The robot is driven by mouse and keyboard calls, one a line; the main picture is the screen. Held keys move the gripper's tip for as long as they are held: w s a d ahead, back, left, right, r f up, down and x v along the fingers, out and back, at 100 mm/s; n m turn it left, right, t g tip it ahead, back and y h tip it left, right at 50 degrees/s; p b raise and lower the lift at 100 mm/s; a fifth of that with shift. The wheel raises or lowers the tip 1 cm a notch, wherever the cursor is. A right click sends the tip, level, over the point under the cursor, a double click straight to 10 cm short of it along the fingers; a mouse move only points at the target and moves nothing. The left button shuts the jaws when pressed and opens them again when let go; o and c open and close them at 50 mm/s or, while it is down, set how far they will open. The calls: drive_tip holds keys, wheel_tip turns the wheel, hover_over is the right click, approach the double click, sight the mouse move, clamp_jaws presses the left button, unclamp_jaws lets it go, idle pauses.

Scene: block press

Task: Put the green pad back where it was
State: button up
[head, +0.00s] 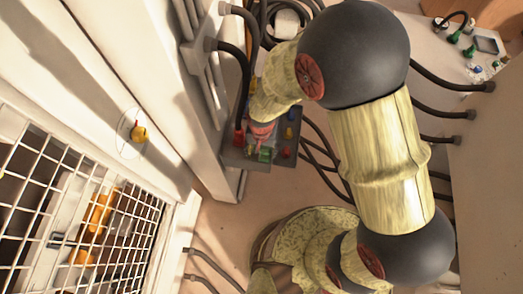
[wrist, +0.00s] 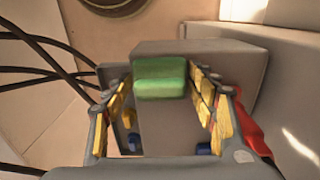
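The green pad (wrist: 160,78) is a rounded block against a grey box-like body (wrist: 165,125) in the wrist view. In the head view, a small green patch (head: 265,155) shows at the grey panel (head: 232,155), below my gripper. My gripper (wrist: 162,90) has its yellow-lined fingers apart, one on each side of the green pad. A narrow gap seems to show on each side, so I see no clear grip. In the head view, my gripper (head: 263,130) is small and partly hidden among the panel's coloured parts.
Red (head: 238,138), blue (head: 288,133) and yellow (head: 291,115) parts crowd around the panel. Dark cables run beside it. A white wall with a yellow knob (head: 140,133) and a wire mesh (head: 80,210) stand at the left. A table (head: 440,60) is at the right.

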drive_tip(key=shift+o, duration=0.9)
wheel_tip(320, 180, up, 12)
drive_tip(key=p, duration=0.2)
drive_tip(key=shift+r, duration=0.2)
drive_tip(key=shift+r, duration=0.1)
wheel_tip(320, 180, up, 8)
drive_tip(key=t, duration=0.1)
hover_over(262, 150)
drive_tip(key=w+d, duration=0.2)
drive_tip(key=d, duration=0.3)
drive_tip(key=s+d+r+t, duration=0.3)
drive_tip(key=s+d+r, duration=0.1)
drive_tip(key=d+r, duration=0.9)
drive_tip(key=s+d+r+n+t, duration=0.1)
drive_tip(key=s+d+r, duration=0.3)
drive_tip(key=s+r, duration=0.1)
drive_tip(key=shift+s+d+r+t, duration=0.3)
drive_tip(key=shift+s+r, duration=0.1)
